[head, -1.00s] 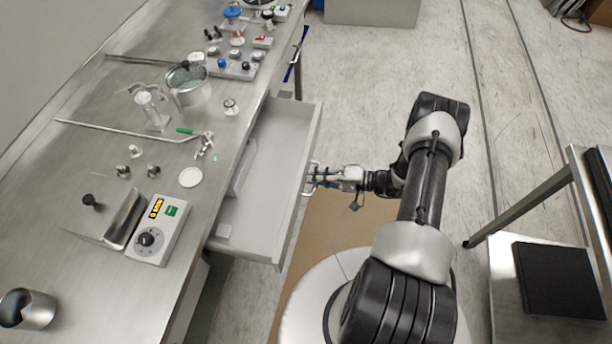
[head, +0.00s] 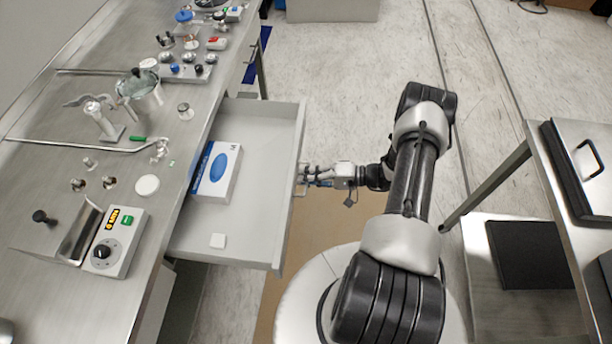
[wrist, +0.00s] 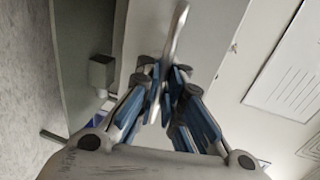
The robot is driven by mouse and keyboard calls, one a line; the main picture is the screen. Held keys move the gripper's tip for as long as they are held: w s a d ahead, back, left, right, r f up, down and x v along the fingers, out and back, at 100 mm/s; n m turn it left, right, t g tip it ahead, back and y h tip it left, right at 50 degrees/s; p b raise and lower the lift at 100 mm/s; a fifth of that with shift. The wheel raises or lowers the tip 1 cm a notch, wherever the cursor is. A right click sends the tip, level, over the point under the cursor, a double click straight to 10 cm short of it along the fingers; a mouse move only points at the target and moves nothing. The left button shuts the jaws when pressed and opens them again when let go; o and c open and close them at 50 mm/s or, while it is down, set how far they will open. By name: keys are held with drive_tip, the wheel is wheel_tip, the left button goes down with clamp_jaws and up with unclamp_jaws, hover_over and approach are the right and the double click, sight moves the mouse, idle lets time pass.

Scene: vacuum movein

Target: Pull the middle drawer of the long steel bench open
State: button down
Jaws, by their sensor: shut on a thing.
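The middle drawer (head: 262,230) of the long steel bench (head: 130,215) stands well out from the bench front in the head view.
The bench top holds a small control box with a lit display (head: 112,240), a glass vessel (head: 140,90) and several small fittings. A steel cart (head: 535,190) with a black pad stands at the right. Bare floor (head: 350,80) lies beyond my arm.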

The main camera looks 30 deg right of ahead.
drive_tip(key=c, duration=2)
unclamp_jaws()
drive_tip(key=shift+c, duration=0.2)
drive_tip(key=shift+r, duration=0.1)
drive_tip(key=v, duration=1.2)
